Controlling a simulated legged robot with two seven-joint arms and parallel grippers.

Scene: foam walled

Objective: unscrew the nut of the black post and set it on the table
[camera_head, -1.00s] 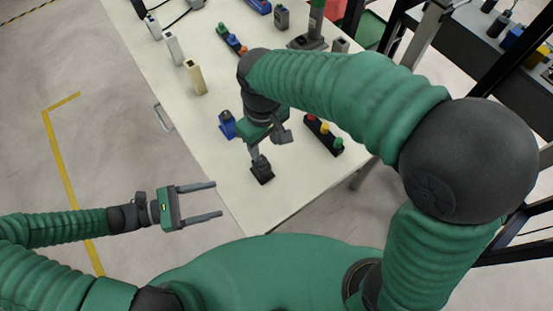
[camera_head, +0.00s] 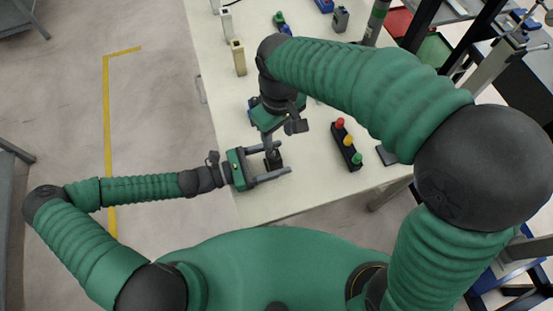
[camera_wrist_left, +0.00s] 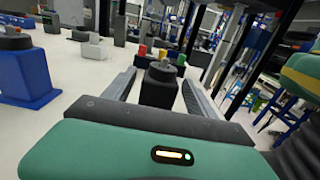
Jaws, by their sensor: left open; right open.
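The black post (camera_head: 273,162) stands upright near the table's front left edge. In the left wrist view it is a black block (camera_wrist_left: 158,88) with a dark grey nut (camera_wrist_left: 161,70) on top. My left gripper (camera_head: 286,157) is open, with one finger on each side of the post. In the left wrist view (camera_wrist_left: 158,92) there is a visible gap between the post and each finger. My right gripper (camera_head: 284,134) is open and empty, pointing down just behind the post. The nut is too small to make out in the head view.
A black box with red, yellow and green buttons (camera_head: 347,146) lies right of my grippers. Pale posts (camera_head: 239,58) stand along the left edge. The front table corner (camera_head: 270,205) is bare.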

